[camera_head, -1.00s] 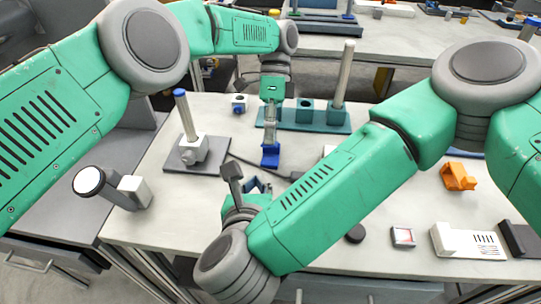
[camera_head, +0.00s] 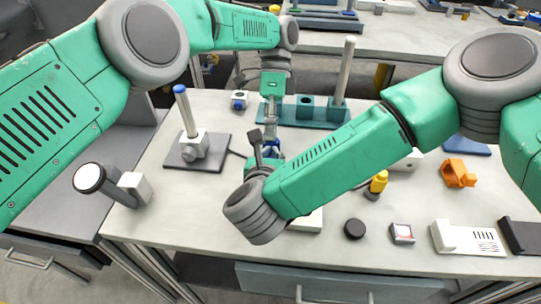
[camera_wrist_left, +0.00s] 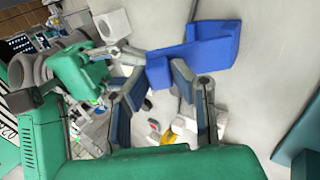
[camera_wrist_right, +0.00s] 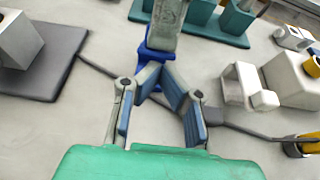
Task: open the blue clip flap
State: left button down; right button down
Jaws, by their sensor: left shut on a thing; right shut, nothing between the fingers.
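The blue clip (camera_wrist_left: 215,42) is held over the table at my left gripper (camera_wrist_left: 162,76), whose fingers are closed on it. In the head view the clip is mostly hidden behind my arms. In the right wrist view the clip (camera_wrist_right: 154,52) lies just beyond my right gripper's fingertips, under my left gripper (camera_wrist_right: 170,12). My right gripper (camera_wrist_right: 160,74) is shut and empty, very close to the clip; contact cannot be told. It also shows at the clip's left in the left wrist view (camera_wrist_left: 128,50). I cannot tell how far the flap stands open.
A grey stand with a blue-tipped post (camera_head: 186,112) is at left. A teal base (camera_head: 318,116) with a tall post is behind. A yellow-topped bottle (camera_head: 379,182), orange part (camera_head: 457,173), black puck (camera_head: 354,229) and small square box (camera_head: 402,233) are at right.

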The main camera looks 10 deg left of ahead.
pick_arm(q)
jog(key=shift+w+a+f, duration=0.1)
jog(key=shift+a, duration=0.05)
pick_arm(e)
jog(key=shift+w+r+g, duration=0.3)
jog(key=shift+w+r, duration=0.15)
jog(key=shift+r, duration=0.2)
pick_arm(q)
jog(key=c, duration=1.4)
grip_release()
jog(key=shift+f, duration=0.1)
pick_arm(e)
jog(key=shift+w, duration=0.1)
jog(key=shift+f, duration=0.1)
jog(key=shift+a, duration=0.1)
